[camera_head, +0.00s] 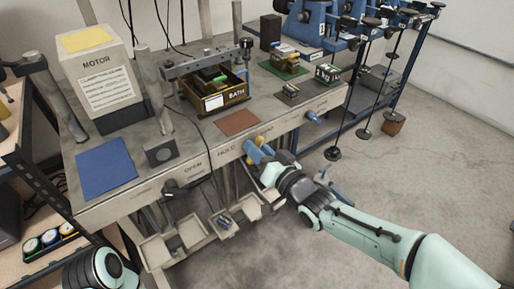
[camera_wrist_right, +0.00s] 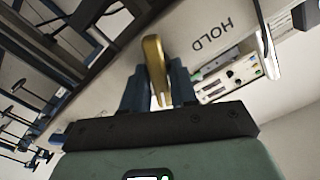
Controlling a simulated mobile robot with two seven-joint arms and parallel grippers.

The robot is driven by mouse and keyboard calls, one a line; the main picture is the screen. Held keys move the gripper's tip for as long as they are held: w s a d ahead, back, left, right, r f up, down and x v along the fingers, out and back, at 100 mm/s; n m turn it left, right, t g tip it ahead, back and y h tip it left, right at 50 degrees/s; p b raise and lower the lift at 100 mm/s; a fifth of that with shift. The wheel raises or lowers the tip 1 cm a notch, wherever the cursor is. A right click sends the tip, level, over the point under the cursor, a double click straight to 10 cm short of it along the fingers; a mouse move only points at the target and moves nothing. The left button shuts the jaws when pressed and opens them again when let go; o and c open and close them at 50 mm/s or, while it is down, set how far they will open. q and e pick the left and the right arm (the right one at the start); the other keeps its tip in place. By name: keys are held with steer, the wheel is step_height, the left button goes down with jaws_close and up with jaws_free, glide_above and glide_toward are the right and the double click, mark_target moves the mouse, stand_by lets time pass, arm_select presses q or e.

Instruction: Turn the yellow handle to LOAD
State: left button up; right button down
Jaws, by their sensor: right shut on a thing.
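The yellow handle (camera_wrist_right: 154,62) sits between the two blue fingers of my right gripper (camera_wrist_right: 158,88) in the right wrist view, and the gripper is shut on it. In the head view my right gripper (camera_head: 258,153) is at the bench's front edge, just right of the HOLD label (camera_head: 226,152). Only small yellow bits of the handle (camera_head: 260,140) show there; the fingers hide the rest. The HOLD label also shows upside down in the wrist view (camera_wrist_right: 212,35). I cannot read a LOAD label in either view. My left gripper is not visible.
The bench (camera_head: 150,190) has an OPEN label with a black knob (camera_head: 172,188) to the left and a blue knob (camera_head: 312,117) to the right. A MOTOR box (camera_head: 103,82), BATH crate (camera_head: 234,97) and blue mat (camera_head: 106,167) stand on top. Small trays (camera_head: 222,222) hang below.

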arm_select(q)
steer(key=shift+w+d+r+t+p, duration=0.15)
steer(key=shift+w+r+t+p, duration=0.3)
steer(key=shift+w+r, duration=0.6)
arm_select(e)
steer(key=shift+f+m, duration=0.1)
steer(key=shift+m, duration=1.5)
steer(key=c, duration=1.1)
jaws_free()
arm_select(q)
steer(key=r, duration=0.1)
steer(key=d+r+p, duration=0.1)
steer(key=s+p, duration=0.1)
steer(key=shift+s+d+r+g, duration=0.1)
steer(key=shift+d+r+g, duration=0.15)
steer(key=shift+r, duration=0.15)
arm_select(e)
steer(key=v, duration=1.3)
steer(key=shift+s+d, duration=0.15)
steer(key=shift+d, duration=0.05)
